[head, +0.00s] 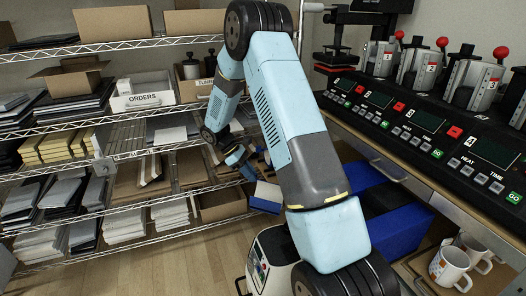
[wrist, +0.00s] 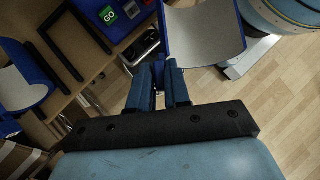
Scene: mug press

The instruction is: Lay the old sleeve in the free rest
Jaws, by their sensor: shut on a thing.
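My gripper (wrist: 172,88) is shut on the edge of a curved blue sleeve (wrist: 205,38) with a pale grey lining. The sleeve hangs clear of the floor beyond the fingertips. In the head view my gripper (head: 247,163) is small, in front of the wire shelves, with the blue and white sleeve (head: 268,193) below it. A second blue sleeve with a grey lining (wrist: 22,88) lies at the left of the wrist view, by a wooden surface. A black U-shaped frame (wrist: 72,42), looking like an empty rest, stands between that sleeve and my gripper.
Wire shelves (head: 90,133) with boxes and stacks fill the back left. The press bench (head: 410,120) with numbered presses runs along the right. White mugs (head: 450,266) stand on a low shelf at bottom right. The wooden floor (head: 150,265) is clear at bottom left.

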